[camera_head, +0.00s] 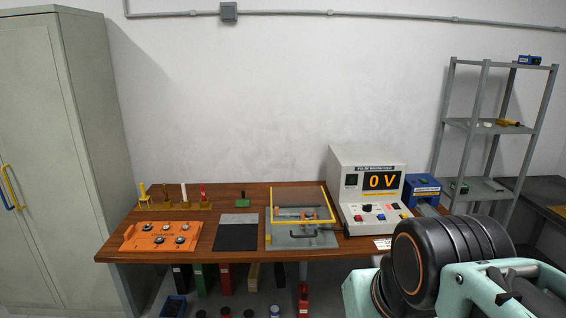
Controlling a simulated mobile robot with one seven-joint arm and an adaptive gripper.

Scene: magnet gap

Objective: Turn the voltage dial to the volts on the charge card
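The pulse magnetiser (345,185) is a cream box on the right part of the wooden bench. My arm fills the lower right, in front of the bench's right end. My gripper's fingers are not in view.
The bench (190,252) also holds an orange tray (160,237), a rack of upright tools (175,204), a dark mat (237,237), a yellow-framed clear cover (299,191) and a blue box (422,186). Grey shelves (487,122) stand right, a cabinet (60,130) left.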

